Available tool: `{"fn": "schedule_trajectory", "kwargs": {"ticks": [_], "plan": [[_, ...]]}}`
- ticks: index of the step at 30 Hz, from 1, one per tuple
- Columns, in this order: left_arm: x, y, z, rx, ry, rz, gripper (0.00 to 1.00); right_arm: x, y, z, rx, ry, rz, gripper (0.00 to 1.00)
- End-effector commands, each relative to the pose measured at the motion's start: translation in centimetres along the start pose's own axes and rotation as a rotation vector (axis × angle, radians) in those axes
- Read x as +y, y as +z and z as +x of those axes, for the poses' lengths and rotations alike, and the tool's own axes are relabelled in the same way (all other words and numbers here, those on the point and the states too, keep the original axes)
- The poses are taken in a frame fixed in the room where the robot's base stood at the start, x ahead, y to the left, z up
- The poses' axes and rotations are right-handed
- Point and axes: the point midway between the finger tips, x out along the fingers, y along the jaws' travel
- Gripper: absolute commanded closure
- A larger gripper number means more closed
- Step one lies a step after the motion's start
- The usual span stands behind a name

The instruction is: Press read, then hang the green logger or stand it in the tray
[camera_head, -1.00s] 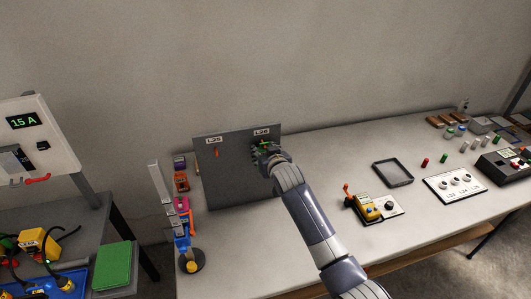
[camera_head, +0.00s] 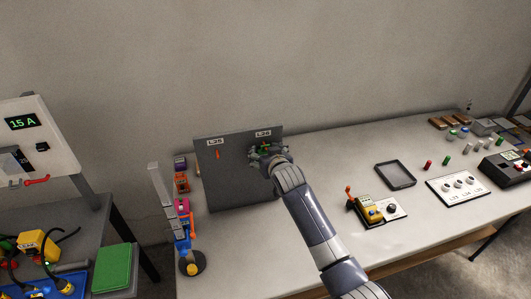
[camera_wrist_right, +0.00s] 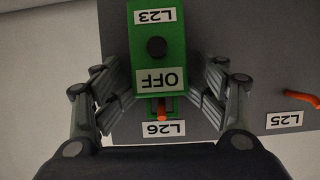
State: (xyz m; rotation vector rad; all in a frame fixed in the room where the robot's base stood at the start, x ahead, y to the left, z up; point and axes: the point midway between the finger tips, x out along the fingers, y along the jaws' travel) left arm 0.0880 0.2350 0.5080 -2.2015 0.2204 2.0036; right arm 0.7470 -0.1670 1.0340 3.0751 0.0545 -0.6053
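The green logger (camera_wrist_right: 141,56) is on the grey board (camera_head: 235,185) at the orange hook (camera_wrist_right: 162,109) marked L26. It has a black round button, a display reading OFF and a label L23, upside down in the wrist view. In the head view only a little of the green logger (camera_head: 265,147) shows. My right gripper (camera_head: 264,151) is open around it, with its fingers (camera_wrist_right: 160,82) spread on both sides. A second orange hook (camera_head: 217,154), marked L25, is bare. The dark tray (camera_head: 379,173) lies empty on the table. My left gripper is not in view.
A yellow device (camera_head: 367,210) and a white panel with knobs (camera_head: 440,192) are at the right. A grey upright stand (camera_head: 160,190) and coloured items are left of the board. A side table holds a green block (camera_head: 112,267). The table's middle is clear.

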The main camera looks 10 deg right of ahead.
Motion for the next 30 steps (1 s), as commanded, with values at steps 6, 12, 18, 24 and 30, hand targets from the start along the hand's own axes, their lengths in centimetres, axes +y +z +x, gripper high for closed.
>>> {"fn": "schedule_trajectory", "kwargs": {"ticks": [6,12,18,24,30], "plan": [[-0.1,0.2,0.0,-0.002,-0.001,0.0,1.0,0.0,-0.2,-0.3,0.006,-0.001,0.0,0.36],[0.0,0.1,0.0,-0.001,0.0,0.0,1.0,0.0,0.0,-2.0,0.003,-0.001,-0.001,0.36],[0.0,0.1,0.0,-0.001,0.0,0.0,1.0,0.0,0.1,-4.8,0.001,-0.001,0.0,0.36],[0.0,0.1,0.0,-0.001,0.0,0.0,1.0,0.0,0.1,-7.7,0.002,-0.001,0.001,0.36],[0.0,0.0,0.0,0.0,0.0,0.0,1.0,0.0,0.0,-10.3,0.001,-0.001,0.0,0.36]]}}
